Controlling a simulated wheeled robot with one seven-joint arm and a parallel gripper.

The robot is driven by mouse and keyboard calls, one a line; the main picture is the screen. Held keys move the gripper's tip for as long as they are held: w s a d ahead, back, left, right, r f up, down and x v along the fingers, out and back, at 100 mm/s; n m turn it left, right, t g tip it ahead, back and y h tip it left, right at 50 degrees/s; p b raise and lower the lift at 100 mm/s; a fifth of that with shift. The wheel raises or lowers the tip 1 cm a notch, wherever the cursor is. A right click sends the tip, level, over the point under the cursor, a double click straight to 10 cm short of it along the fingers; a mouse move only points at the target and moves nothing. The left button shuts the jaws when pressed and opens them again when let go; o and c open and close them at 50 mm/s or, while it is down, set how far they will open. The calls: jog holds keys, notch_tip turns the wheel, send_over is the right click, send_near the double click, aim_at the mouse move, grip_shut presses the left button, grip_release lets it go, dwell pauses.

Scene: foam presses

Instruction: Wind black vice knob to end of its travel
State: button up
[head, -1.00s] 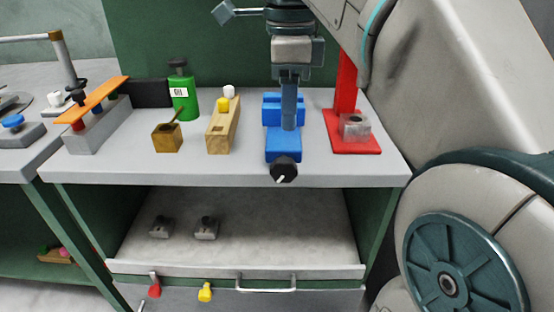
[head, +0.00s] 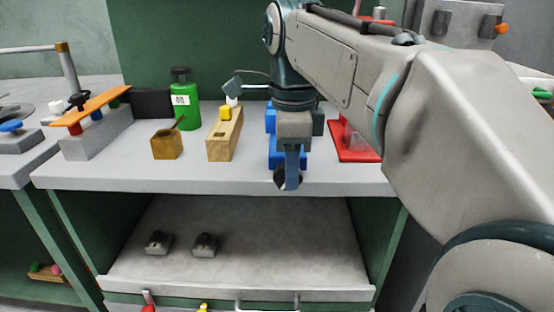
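The blue vice (head: 273,154) sits on the grey bench top, largely hidden behind my gripper. Its black knob (head: 280,179) is at the front edge of the bench, with only part of it showing left of the fingers. My gripper (head: 292,182) points down at the knob, its fingertips at the knob's height in the picture. The fingers overlap in this view, so I cannot tell whether they are apart or touch the knob. The knob's white mark is hidden.
A wooden block with yellow and white knobs (head: 225,147), a small wooden box (head: 167,145) and a green bottle (head: 185,105) stand to the left. A red stand (head: 345,152) is close on the right.

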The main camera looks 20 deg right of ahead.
grip_shut()
jog(key=shift+r, duration=0.1)
jog(key=h+p, duration=0.2)
jog(key=p, duration=0.1)
jog(key=shift+w+a+r+g, duration=0.1)
jog(key=shift+a+r+g, duration=0.1)
jog(key=shift+a+g, duration=0.15)
jog(key=h+p, duration=0.1)
jog(key=h, duration=0.1)
jog(key=g+h+p, duration=0.1)
jog(key=p, duration=0.1)
jog(key=shift+w+a+f+h, duration=0.1)
jog(key=shift+a+f+h, duration=0.05)
jog(key=shift+a+h, duration=0.2)
jog(key=h, duration=0.1)
jog(key=g+h, duration=0.1)
jog(key=h, duration=0.2)
jog(key=shift+w+a+f+g, duration=0.15)
jog(key=shift+a+f+g, duration=0.1)
jog(key=shift+a+f, duration=0.1)
jog(key=shift+h, duration=0.35)
